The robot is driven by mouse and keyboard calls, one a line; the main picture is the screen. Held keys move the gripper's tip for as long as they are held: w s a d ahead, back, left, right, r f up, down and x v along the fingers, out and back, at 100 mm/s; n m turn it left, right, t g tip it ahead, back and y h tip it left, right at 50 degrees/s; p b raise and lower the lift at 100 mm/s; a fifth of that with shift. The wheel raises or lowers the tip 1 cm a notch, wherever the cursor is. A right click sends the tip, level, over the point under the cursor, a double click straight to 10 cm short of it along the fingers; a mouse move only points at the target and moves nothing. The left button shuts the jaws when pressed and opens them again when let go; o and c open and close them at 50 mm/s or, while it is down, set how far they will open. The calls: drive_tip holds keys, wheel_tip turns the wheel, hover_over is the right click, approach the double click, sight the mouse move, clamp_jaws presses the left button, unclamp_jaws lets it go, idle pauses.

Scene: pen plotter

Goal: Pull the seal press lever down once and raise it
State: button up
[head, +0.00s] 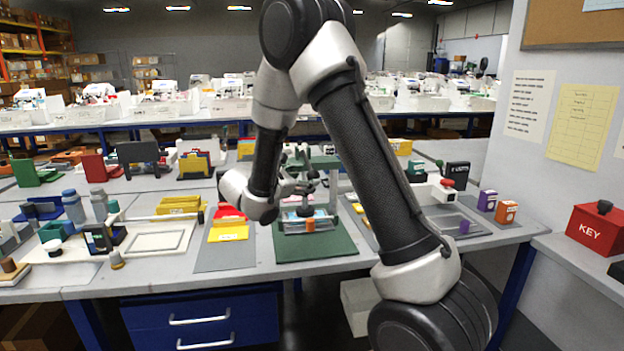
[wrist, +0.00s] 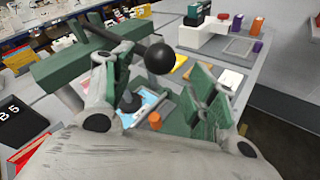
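The green seal press (head: 325,160) stands on a dark green mat (head: 318,243) in the middle of the table; my arm partly hides it. In the wrist view, its green beam (wrist: 62,62) crosses the left side. Its dark lever ends in a black ball knob (wrist: 160,58), seen above the gap between my fingers. My gripper (wrist: 165,105) is open, with a finger on either side of that gap. I cannot tell whether the left finger touches the lever. In the head view, my gripper (head: 303,178) is close to the press. An orange piece (wrist: 155,121) shows below the knob.
Red and yellow folders (head: 228,228) lie left of the mat. A white stand with a red knob (head: 443,190) and purple and orange boxes (head: 506,212) are to the right. A red key box (head: 594,232) is on the far-right surface. The mat's front is clear.

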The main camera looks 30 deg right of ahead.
drive_tip(key=v, duration=0.7)
drive_tip(key=shift+s, duration=0.15)
